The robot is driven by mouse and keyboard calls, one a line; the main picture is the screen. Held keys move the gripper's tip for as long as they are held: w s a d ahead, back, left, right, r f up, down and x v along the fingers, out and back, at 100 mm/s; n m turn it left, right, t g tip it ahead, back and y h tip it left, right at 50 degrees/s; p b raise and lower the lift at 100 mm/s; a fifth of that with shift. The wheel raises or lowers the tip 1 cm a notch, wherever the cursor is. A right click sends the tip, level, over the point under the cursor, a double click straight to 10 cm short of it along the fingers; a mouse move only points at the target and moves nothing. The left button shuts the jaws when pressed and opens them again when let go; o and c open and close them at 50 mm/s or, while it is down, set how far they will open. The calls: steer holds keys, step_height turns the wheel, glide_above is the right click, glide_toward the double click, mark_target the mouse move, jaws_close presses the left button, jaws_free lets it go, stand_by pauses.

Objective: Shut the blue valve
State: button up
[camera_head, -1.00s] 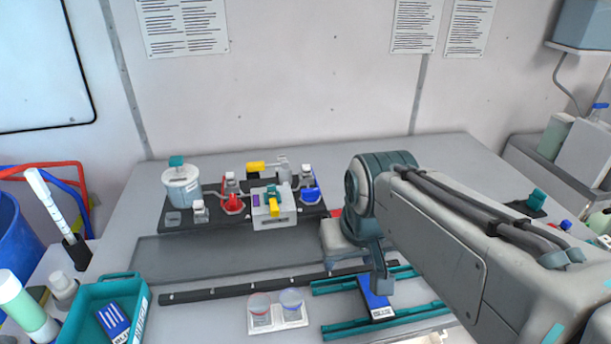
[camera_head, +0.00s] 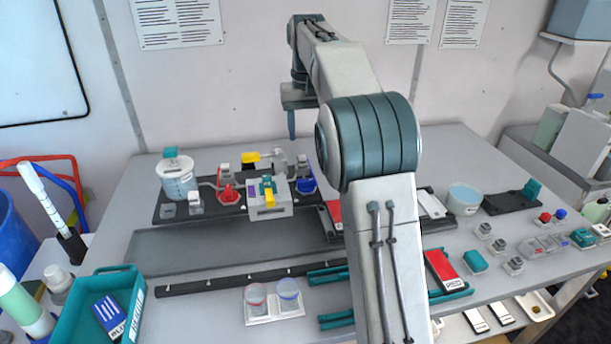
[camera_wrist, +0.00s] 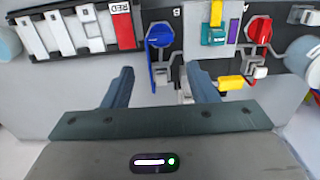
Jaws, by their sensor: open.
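The blue valve (camera_head: 306,185) sits at the right end of the dark pipe board, beside the white block with the yellow lever. In the wrist view the blue valve (camera_wrist: 159,36) shows as a round blue knob, with a thin blue strip reaching down from it. My gripper (camera_head: 292,130) is above the back of the board, up and slightly left of the valve in the head view, fingers pointing down. In the wrist view my gripper (camera_wrist: 160,70) is open and empty, its fingers spread either side of the valve's column. It does not appear to touch the valve.
A red valve (camera_head: 229,194), a yellow lever (camera_head: 269,196) and a yellow handle (camera_head: 250,157) are close by on the board. A white tank (camera_head: 177,179) stands at its left end. Cards lie to the right, including a red one (camera_head: 333,213). The grey strip in front is clear.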

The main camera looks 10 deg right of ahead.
mark_target(306, 180)
steer(key=f, duration=1.4)
steer(key=shift+w+p, duration=0.25)
steer(key=shift+p, duration=0.05)
steer(key=c, duration=0.7)
